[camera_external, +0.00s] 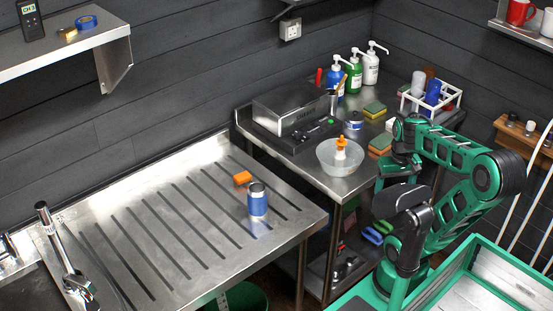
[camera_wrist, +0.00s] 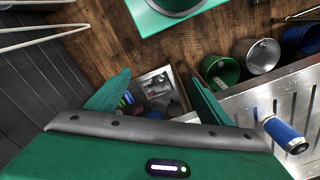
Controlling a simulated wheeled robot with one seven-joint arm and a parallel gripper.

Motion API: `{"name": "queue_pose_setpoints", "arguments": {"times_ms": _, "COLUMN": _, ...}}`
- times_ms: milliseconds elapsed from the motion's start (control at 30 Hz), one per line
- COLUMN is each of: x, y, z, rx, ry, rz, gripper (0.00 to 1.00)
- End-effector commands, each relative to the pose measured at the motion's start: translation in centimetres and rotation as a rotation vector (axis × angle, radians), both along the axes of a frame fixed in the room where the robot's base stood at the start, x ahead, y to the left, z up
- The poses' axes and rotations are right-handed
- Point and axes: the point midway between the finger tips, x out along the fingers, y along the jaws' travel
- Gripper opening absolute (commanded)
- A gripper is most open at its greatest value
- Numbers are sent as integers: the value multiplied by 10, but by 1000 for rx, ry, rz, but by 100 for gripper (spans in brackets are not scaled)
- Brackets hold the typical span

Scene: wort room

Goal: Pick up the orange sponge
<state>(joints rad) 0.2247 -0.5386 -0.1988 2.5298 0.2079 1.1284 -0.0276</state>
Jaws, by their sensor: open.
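I do not see the orange block in the wrist view. My gripper (camera_wrist: 158,98) is open and empty, its two green fingers spread over the gap with the floor and a lower shelf below. In the external view the folded arm is at the right, well away from the block. The blue can also shows in the wrist view (camera_wrist: 284,134).
The steel side table holds a clear bowl (camera_external: 340,157) with an orange-topped bottle, a grey metal box (camera_external: 291,108), two-coloured sponges (camera_external: 374,109), pump bottles (camera_external: 354,73) and a white rack (camera_external: 446,97). A tap (camera_external: 60,245) stands at the drainboard's left. The drainboard's middle is clear.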

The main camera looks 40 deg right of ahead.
Motion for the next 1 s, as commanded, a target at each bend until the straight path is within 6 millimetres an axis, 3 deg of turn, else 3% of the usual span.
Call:
{"name": "queue_pose_setpoints", "arguments": {"times_ms": 200, "x": 2, "y": 0, "z": 50, "rx": -2, "ry": -3, "rz": 1, "gripper": 74}}
{"name": "queue_pose_setpoints", "arguments": {"times_ms": 467, "x": 2, "y": 0, "z": 96, "rx": -2, "ry": -3, "rz": 0, "gripper": 74}}
{"name": "queue_pose_setpoints", "arguments": {"times_ms": 767, "x": 54, "y": -11, "z": 83, "rx": -79, "ry": -88, "rz": 101, "gripper": 74}}
{"name": "queue_pose_setpoints", "arguments": {"times_ms": 1000, "x": 117, "y": -13, "z": 76, "rx": -152, "ry": -205, "rz": 216, "gripper": 74}}
